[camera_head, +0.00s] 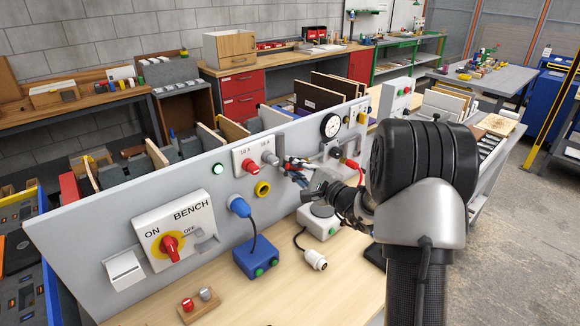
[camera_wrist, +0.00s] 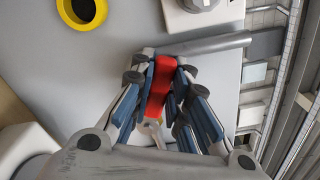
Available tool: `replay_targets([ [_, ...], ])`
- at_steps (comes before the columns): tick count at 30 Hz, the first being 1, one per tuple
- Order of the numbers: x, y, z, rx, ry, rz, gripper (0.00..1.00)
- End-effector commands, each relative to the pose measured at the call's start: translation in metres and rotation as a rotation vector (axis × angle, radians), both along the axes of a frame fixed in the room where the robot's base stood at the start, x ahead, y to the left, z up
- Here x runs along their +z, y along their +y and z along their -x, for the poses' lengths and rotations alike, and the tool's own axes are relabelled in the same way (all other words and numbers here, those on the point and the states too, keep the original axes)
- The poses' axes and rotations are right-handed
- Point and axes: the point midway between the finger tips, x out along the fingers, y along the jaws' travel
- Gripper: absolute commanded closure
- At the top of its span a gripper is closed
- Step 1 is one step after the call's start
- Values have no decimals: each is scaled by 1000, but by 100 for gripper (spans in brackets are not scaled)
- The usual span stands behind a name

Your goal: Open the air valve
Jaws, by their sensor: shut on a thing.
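The air valve's red handle (camera_wrist: 158,88) is between the blue-padded fingers of my gripper (camera_wrist: 160,95) in the wrist view. The fingers are closed on both sides of it. A grey pipe (camera_wrist: 212,45) lies at the handle's far end, running to the right. In the head view my gripper (camera_head: 296,170) is at the grey panel (camera_head: 110,215), left of and below the round pressure gauge (camera_head: 331,126). My fingers and wrist hide most of the valve there, so its open or closed position cannot be told.
A yellow ring (camera_head: 262,188) is left of my gripper on the panel, near a blue plug (camera_head: 240,207). A white box with a round top (camera_head: 318,222) stands below on the wooden bench. A red connector (camera_head: 351,163) is close on the right. The bench front has bare space.

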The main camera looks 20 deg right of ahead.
Motion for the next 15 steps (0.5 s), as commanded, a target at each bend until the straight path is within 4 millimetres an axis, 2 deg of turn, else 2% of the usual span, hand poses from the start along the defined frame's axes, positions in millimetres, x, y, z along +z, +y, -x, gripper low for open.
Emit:
replay_targets([
  [15, -24, 7, 2, 3, -118, 360, 100],
])
